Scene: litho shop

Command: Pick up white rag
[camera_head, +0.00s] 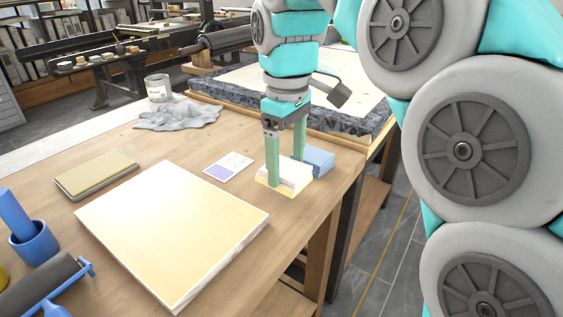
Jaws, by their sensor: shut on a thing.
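The white rag (290,178) is a small folded pale cloth on top of a yellow cloth (301,185), near the table's right edge. My gripper (286,172) points down over it with its green fingers on either side. The gripper is shut on the white rag. The fingers hide part of the rag, and I cannot tell whether it is clear of the yellow cloth. A blue folded cloth (319,160) lies just behind and to the right.
A framed stone slab (230,91) stands behind my gripper. A grey crumpled cloth (180,116), a clear jar (157,88), a small card (229,167), a notebook (97,174) and a large pale board (170,236) lie to the left. Blue tools (35,240) are at front left.

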